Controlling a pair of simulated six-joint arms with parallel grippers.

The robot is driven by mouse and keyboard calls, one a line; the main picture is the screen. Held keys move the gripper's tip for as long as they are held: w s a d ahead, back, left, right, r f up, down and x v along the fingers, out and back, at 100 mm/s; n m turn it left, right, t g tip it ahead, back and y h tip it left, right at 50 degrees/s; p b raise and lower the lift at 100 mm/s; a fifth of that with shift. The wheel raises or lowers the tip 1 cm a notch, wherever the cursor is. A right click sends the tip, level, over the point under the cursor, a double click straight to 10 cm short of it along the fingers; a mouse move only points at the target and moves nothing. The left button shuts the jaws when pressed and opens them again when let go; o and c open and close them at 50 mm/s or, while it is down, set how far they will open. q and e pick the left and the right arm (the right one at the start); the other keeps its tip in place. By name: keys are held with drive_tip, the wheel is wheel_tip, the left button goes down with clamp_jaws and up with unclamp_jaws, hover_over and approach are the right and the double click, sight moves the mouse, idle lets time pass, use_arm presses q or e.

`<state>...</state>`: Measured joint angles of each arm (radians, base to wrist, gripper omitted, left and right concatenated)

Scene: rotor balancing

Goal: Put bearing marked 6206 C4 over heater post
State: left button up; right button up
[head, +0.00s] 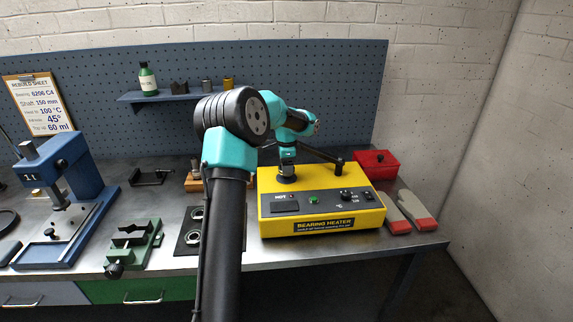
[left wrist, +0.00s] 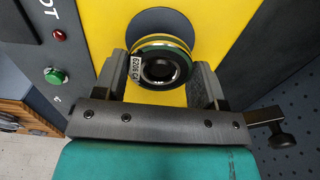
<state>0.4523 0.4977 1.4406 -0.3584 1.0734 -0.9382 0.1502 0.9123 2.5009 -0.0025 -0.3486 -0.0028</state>
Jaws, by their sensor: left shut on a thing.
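The bearing marked 6206 C4 (left wrist: 161,66) is a ring with a dark bore and a white tag, held between the jaws of my left gripper (left wrist: 162,88) in the left wrist view. In the head view my left gripper (head: 287,166) is low over the left part of the yellow bearing heater (head: 325,226). A dark round pad (left wrist: 150,22) on the heater shows just behind the bearing. The heater post is not clearly visible, and I cannot tell whether the bearing is around it. My right gripper is not in view.
A red box (head: 376,164) and grey-and-red gloves (head: 412,212) lie right of the heater. A dark plate with nuts (head: 192,232), a green vise (head: 135,245) and a blue press (head: 62,200) stand to the left. A pegboard (head: 330,85) rises behind.

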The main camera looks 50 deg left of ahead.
use_arm(q)
drive_tip(key=shift+f, duration=1.45)
drive_tip(key=o, duration=1)
drive_tip(key=shift+c, duration=0.3)
drive_tip(key=shift+r, duration=4.55)
